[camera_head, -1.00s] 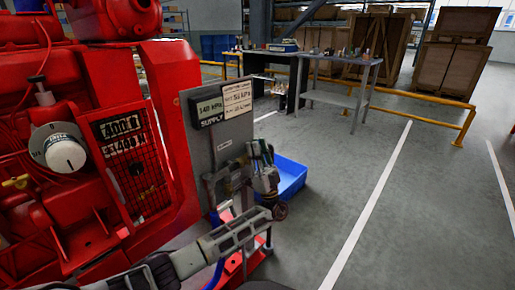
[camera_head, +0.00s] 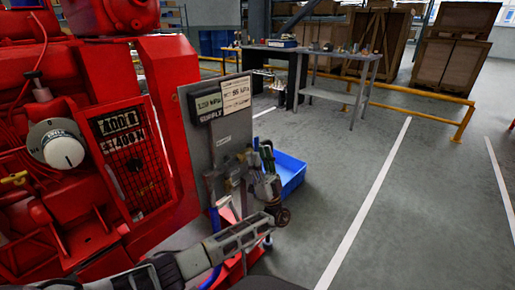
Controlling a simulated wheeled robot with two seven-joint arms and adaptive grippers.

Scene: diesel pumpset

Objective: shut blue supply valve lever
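My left gripper (camera_head: 260,162) is in front of the lower right part of a grey panel, with my arm coming in from the bottom left. Its fingers overlap the fittings there, and I cannot tell whether they are open or shut or touch anything. The blue supply valve lever cannot be made out; the gripper and wrist may hide it. A dark display marked SUPPLY (camera_head: 208,106) with a lit reading is at the top of the grey panel (camera_head: 196,139). A blue pipe (camera_head: 214,222) runs down below the panel. My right gripper is not in view.
The red pumpset (camera_head: 165,95) fills the left side, with a white-faced dial (camera_head: 62,150) and a grille. A blue bin (camera_head: 291,172) is on the floor just behind my gripper. A workbench (camera_head: 340,97) and yellow rails (camera_head: 425,93) stand farther back. The floor to the right is clear.

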